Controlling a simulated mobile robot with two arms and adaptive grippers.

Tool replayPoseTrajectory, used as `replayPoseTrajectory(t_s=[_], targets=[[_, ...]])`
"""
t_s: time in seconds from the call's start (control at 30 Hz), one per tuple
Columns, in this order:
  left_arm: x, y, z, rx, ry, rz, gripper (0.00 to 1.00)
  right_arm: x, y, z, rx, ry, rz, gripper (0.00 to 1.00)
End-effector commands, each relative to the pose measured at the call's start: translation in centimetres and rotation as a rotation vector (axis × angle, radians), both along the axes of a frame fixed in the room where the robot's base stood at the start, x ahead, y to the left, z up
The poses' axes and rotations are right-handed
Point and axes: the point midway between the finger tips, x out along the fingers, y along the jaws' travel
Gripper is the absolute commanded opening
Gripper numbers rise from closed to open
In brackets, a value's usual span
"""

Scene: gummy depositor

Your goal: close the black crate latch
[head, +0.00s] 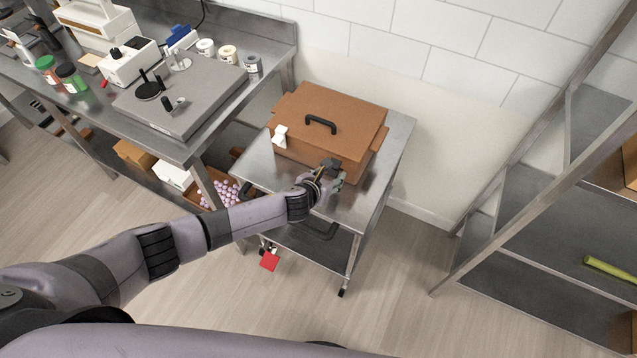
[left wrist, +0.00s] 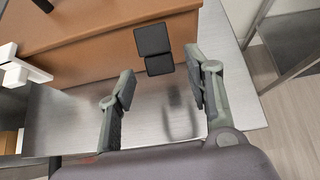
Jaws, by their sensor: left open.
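The black latch (left wrist: 153,40) is on the front of a brown crate (head: 325,112), toward its right end. In the left wrist view it shows as two dark square plates, one above the other; I cannot tell whether they are fastened together. My left gripper (head: 329,180) is in front of the crate's front face, just below the latch. In the left wrist view its two fingers (left wrist: 160,78) are apart with nothing between them, and the latch lies just beyond the fingertips. I see no clear contact. My right gripper is not in view.
A white latch (head: 280,137) is at the crate's left front, and a black handle (head: 320,124) is on its lid. The crate stands on a metal cart (head: 397,140). A workbench (head: 205,108) with equipment stands left; a metal shelf (head: 525,225) stands right.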

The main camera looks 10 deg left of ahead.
Motion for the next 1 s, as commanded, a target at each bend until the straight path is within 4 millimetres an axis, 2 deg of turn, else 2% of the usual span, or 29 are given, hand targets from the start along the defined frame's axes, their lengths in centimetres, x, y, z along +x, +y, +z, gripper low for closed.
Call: replayPoseTrajectory(t_s=[0.5,0.7,1.0], targets=[[-5.4,1.8,4.0,0.000,0.000,0.000,0.47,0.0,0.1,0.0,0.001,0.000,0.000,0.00],[-6.2,2.0,4.7,0.000,0.000,0.001,0.47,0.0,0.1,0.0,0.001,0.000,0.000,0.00],[-6.3,2.0,4.7,0.000,0.000,0.001,0.47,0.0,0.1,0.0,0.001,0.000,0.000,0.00]])
